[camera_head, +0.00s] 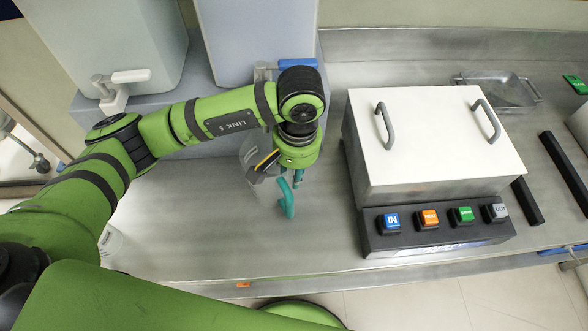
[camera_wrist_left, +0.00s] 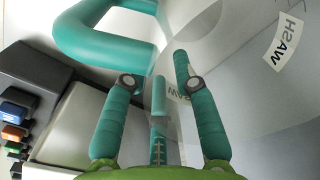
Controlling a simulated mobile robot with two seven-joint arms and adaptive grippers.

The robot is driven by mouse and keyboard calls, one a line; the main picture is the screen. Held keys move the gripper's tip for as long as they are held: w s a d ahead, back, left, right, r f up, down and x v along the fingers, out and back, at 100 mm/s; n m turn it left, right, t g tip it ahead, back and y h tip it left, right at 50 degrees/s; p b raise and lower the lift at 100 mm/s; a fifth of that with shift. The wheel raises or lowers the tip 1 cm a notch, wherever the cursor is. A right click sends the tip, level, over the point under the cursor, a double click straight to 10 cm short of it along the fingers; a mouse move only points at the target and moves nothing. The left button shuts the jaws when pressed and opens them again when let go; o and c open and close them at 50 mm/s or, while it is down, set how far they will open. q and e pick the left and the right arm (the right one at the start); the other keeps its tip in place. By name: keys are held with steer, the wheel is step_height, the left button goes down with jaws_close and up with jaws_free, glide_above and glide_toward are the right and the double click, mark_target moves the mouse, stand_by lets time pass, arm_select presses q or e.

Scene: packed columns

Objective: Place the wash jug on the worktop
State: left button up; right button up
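The wash jug (camera_head: 252,183) is a grey, see-through vessel with a teal handle (camera_head: 288,204). In the head view it appears upright on the steel worktop (camera_head: 185,210), left of the white-lidded box, partly hidden by my left gripper (camera_head: 290,178). In the left wrist view the jug's clear wall (camera_wrist_left: 240,90) with its WASH label fills the right, and the handle loop (camera_wrist_left: 80,40) is upper left. The teal fingers of my left gripper (camera_wrist_left: 157,75) are spread, close to the handle. I see no finger closed around it. My right gripper is not in view.
A white-lidded box (camera_head: 440,135) with two grey handles and a row of buttons stands right of the jug. Two large tanks (camera_head: 105,45) with taps stand on a raised shelf behind. A pale vessel (camera_head: 110,241) is partly hidden by my arm. The worktop before the jug is clear.

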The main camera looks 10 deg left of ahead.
arm_select(q)
step_height(320, 180, up, 13)
steer(key=b, duration=0.2)
steer(key=shift+s+d+f, duration=0.2)
steer(key=shift+d, duration=0.15)
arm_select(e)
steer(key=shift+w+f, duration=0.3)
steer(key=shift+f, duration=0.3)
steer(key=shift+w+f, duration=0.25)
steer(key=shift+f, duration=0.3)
